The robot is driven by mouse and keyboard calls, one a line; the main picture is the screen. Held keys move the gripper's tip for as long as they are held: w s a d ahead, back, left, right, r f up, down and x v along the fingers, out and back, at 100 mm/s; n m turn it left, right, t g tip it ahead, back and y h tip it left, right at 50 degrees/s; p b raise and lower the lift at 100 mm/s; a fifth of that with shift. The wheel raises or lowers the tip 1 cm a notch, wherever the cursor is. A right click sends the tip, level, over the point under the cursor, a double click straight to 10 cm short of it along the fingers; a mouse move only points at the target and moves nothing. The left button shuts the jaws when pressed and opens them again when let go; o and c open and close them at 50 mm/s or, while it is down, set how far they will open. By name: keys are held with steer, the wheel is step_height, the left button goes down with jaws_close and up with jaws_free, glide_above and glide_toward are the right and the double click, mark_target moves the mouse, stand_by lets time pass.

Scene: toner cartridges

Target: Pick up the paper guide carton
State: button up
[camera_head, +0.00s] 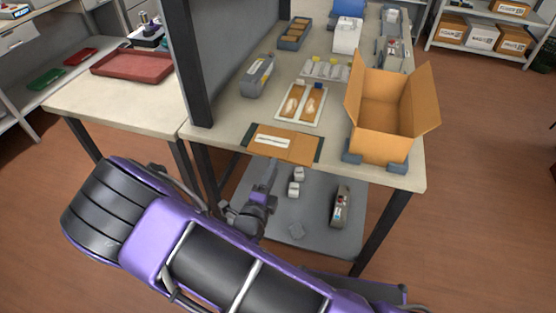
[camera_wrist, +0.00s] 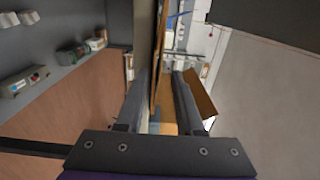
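A flat brown carton (camera_head: 284,145) with a white label lies at the table's front edge on a dark support that shows at both ends. It looks like the paper guide carton. My gripper (camera_head: 270,172) is just in front of its near edge, at about table height. In the wrist view, my gripper (camera_wrist: 164,78) is open, its two fingers apart. The carton (camera_wrist: 157,58) shows edge-on as a thin brown strip lined up with the gap between the fingers. I cannot tell whether its edge is between the fingertips. No grip on it is visible.
A large open cardboard box (camera_head: 382,132) stands right of the carton, between grey-blue blocks. Behind the carton lie a white tray (camera_head: 299,104) and a grey device (camera_head: 257,76). A lower shelf (camera_head: 311,218) holds small items. A dark post (camera_head: 190,70) stands left.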

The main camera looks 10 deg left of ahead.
mark_target(277, 154)
steer(key=shift+w+d+p, duration=0.15)
steer(key=shift+w+p, duration=0.25)
steer(key=shift+w, duration=1.6)
steer(key=shift+c, duration=0.3)
jaws_close()
steer(key=shift+r, duration=0.1)
step_height(277, 154, up, 3)
steer(key=p, duration=0.2)
steer(key=shift+p, duration=0.35)
steer(key=shift+f, duration=0.35)
